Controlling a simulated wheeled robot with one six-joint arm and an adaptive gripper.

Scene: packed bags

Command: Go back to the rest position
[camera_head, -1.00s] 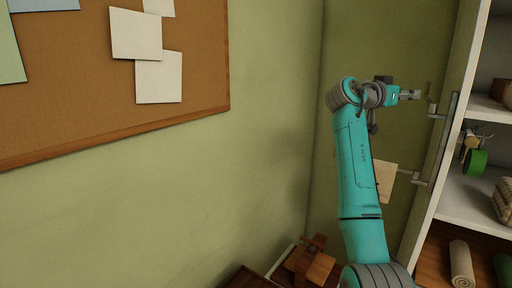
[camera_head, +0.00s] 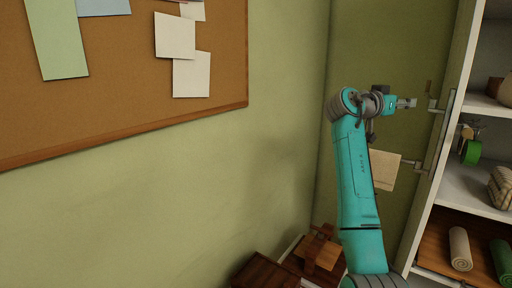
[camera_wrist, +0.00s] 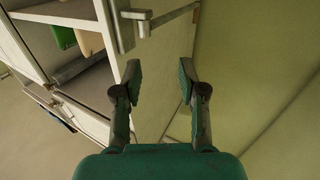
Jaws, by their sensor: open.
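My gripper (camera_head: 408,103) is at the end of my raised teal arm, on the right of the head view. It points right, towards the edge of a white shelf unit (camera_head: 436,170) and its metal handle. In the wrist view my gripper (camera_wrist: 160,85) shows two dark fingers spread apart with nothing between them. A pale panel (camera_wrist: 155,95) of the unit lies beyond the fingers, and I cannot tell how near it is.
A corkboard (camera_head: 130,85) hangs on the left wall. Brown wooden things (camera_head: 318,254) stand low in the corner. The wall's middle is clear.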

